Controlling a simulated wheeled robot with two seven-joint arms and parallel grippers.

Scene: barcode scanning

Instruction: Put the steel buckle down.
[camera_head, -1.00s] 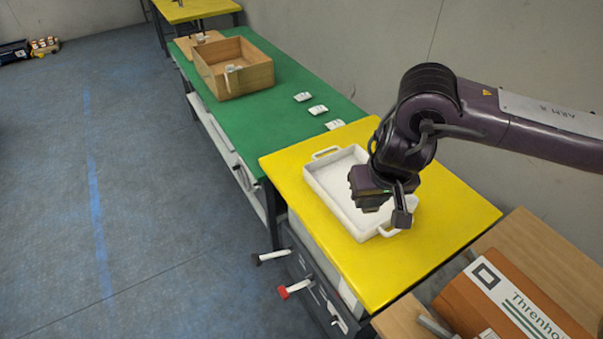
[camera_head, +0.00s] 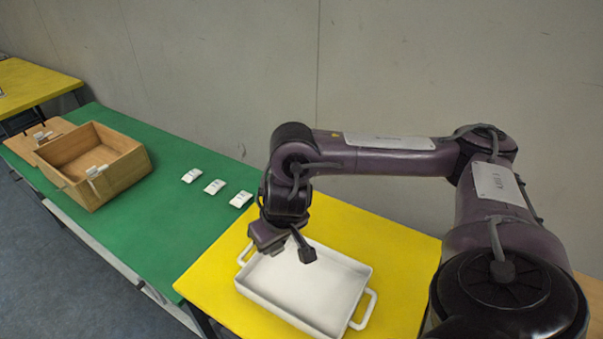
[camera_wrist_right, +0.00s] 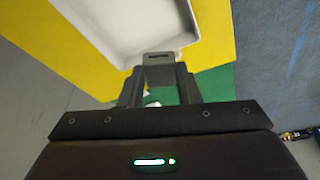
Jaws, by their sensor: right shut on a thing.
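The steel buckle (camera_wrist_right: 158,68) is a grey piece with a dark slot, seen in the wrist view between the fingertips of my right gripper (camera_wrist_right: 158,88). The gripper is shut on it. In the head view my right gripper (camera_head: 268,247) hangs over the end of the white tray (camera_head: 345,262) nearest the green table; the buckle cannot be made out there. In the wrist view the buckle overlaps the tray's edge, apparently above it; its height is unclear. My left gripper is in neither view now.
The tray has two handles and stands on a yellow table (camera_head: 395,240). A green table (camera_head: 165,215) adjoins it, with three small white packets (camera_head: 214,187) and an open wooden box (camera_head: 125,175). A grey wall runs behind. The tray's visible inside looks empty.

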